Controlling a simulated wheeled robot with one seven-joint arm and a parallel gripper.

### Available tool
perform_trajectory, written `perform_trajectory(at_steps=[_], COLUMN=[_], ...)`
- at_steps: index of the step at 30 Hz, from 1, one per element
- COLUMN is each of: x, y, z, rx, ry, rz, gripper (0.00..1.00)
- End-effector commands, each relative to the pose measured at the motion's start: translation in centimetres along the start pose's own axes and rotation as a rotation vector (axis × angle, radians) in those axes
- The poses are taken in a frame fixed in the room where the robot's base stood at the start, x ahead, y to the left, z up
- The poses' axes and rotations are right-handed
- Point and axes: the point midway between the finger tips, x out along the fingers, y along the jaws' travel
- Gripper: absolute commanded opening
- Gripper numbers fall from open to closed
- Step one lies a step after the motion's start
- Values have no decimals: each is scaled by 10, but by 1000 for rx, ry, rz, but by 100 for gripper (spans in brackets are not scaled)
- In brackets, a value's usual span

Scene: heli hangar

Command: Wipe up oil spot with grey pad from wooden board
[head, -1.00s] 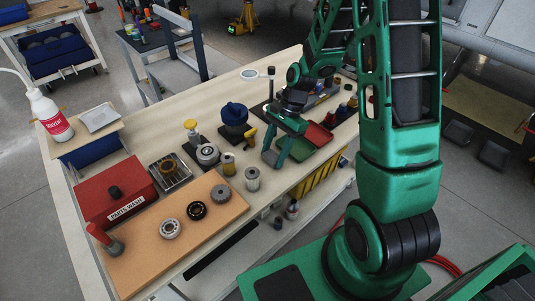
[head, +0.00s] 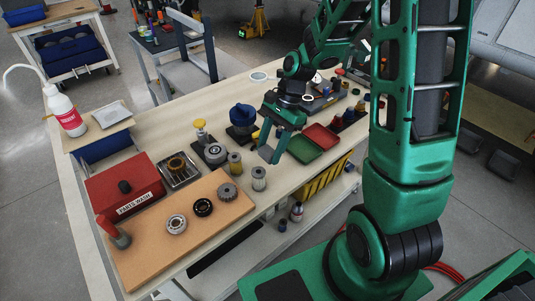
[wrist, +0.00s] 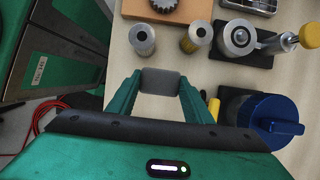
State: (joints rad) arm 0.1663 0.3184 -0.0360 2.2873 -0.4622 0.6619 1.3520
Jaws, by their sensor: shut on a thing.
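My gripper (wrist: 160,88) is shut on the grey pad (wrist: 161,81), a small block between its fingertips in the wrist view. In the head view my gripper (head: 268,155) hangs over the bench, right of the blue-capped part and near the metal cylinders; the pad is hard to make out there. The orange-brown wooden board (head: 150,258) lies on the front left of the bench, left of my gripper. Its edge shows at the top of the wrist view (wrist: 200,12). I cannot make out an oil spot on the board.
Bearings and a gear (head: 227,192) sit on the board, with a red-handled tool (head: 113,233) at its left. The red parts-wash box (head: 125,190) stands behind it. Metal cylinders (head: 259,178) and a blue-capped part (head: 243,117) stand near my gripper. Red and green trays (head: 305,150) lie to the right.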

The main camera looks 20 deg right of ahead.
Motion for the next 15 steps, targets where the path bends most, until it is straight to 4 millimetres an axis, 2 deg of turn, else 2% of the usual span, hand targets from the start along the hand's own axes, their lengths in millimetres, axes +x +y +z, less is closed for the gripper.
perform_trajectory(at_steps=[9, 15], x=[-25, -27], y=[0, 1], z=[8, 10], rx=[1, 2], ry=[1, 0], rz=[-3, -1], gripper=[18, 18])
